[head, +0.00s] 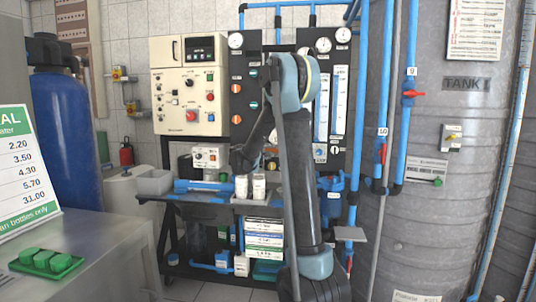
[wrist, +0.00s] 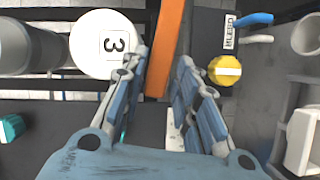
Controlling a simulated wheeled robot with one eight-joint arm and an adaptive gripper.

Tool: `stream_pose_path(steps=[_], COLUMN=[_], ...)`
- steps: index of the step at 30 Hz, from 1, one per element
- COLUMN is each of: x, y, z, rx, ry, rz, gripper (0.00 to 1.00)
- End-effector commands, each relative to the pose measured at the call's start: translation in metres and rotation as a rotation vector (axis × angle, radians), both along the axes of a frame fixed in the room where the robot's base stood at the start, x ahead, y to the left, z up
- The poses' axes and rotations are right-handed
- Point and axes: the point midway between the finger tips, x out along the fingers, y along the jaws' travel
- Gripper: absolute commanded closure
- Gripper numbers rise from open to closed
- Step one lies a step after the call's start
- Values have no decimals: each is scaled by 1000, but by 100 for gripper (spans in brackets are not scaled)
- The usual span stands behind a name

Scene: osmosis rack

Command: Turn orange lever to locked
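An orange lever (wrist: 168,40) shows in the wrist view as a straight bar running from the top edge down between the fingertips of my gripper (wrist: 163,80). The two fingers are apart, one on each side of the bar's lower end; I cannot tell whether either touches it. In the head view my gripper (head: 243,160) hangs at the end of my arm, in front of the rack and above its shelf. I cannot make out the orange lever there; my arm may be hiding it.
In the wrist view, a white disc marked 3 (wrist: 104,43) is left of the fingers; a yellow knob (wrist: 225,71) and blue handle (wrist: 256,19) are right. In the head view, white bottles (head: 258,187) stand below my gripper, with a control box (head: 190,85) left.

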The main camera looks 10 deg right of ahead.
Motion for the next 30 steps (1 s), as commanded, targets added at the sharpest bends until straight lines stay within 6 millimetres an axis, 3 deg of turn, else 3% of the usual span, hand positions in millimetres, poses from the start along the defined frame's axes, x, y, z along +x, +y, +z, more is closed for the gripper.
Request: stream_pose_path(steps=[4, 8, 20, 30], x=[0, 0, -1, -2], y=[-1, -1, -1, -2], z=[0, 0, -3, -12], rx=[0, 0, -31, -235], ry=[0, 0, 11, 77], rz=[-1, -1, -3, -4], gripper=[72, 100, 100, 100])
